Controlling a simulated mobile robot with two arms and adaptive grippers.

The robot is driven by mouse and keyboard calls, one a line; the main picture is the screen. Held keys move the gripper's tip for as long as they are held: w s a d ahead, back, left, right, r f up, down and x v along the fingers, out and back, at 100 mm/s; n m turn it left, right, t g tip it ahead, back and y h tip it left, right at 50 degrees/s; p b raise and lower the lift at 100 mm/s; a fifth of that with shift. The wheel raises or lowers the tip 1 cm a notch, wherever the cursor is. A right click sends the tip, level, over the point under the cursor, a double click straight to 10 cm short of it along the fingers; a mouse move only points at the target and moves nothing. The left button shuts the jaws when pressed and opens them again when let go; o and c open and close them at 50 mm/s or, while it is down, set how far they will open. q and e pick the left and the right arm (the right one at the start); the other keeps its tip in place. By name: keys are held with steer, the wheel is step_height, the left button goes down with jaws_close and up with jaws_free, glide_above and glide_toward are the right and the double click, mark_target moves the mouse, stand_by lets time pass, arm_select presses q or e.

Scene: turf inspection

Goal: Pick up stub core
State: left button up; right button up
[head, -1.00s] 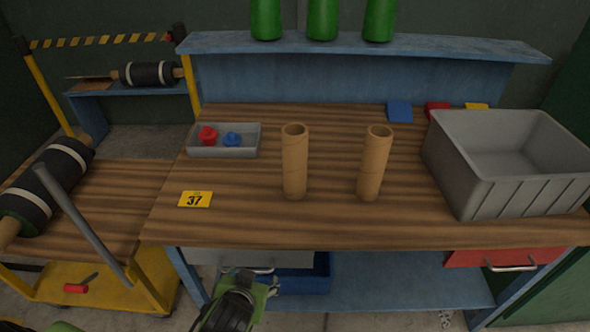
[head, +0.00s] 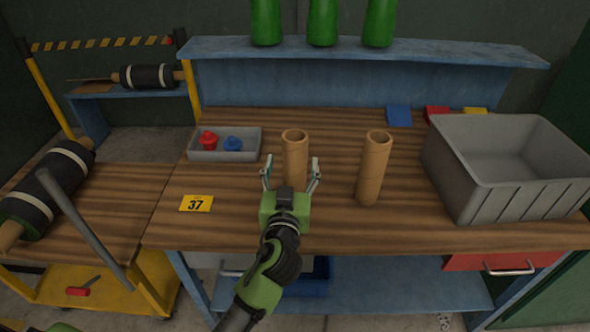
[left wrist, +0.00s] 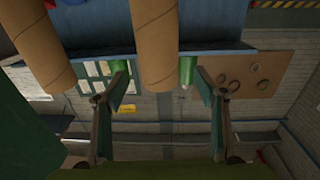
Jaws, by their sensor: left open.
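Two upright brown cardboard cores stand on the wooden bench (head: 240,226): a left core (head: 295,152) and a right core (head: 374,168). The frames do not tell which one is the stub core. My left gripper (head: 291,166) is open, with one finger to each side of the left core and the palm in front of it; its lower part is hidden. In the left wrist view, one core (left wrist: 155,45) shows between the open fingers (left wrist: 163,75), without visible contact, and the other core (left wrist: 38,55) is at the left. My right gripper is not in view.
A grey bin (head: 468,182) stands at the bench's right. A shallow grey tray (head: 223,157) with a red and a blue piece is at the left, behind a yellow 37 tag (head: 196,203). Green cylinders (head: 322,22) stand on the rear shelf. Bench between the cores is clear.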

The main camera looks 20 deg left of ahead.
mark_target(294, 156)
arm_select(q)
steer(key=shift+x, duration=1)
steer(key=shift+f+p+x, duration=0.15)
steer(key=shift+p+x, duration=0.35)
steer(key=shift+x, duration=0.8)
steer(key=shift+f+p+x, duration=0.1)
steer(key=shift+p+x, duration=0.35)
steer(key=shift+x, duration=0.8)
steer(key=shift+d, duration=0.15)
steer(key=c, duration=1.8)
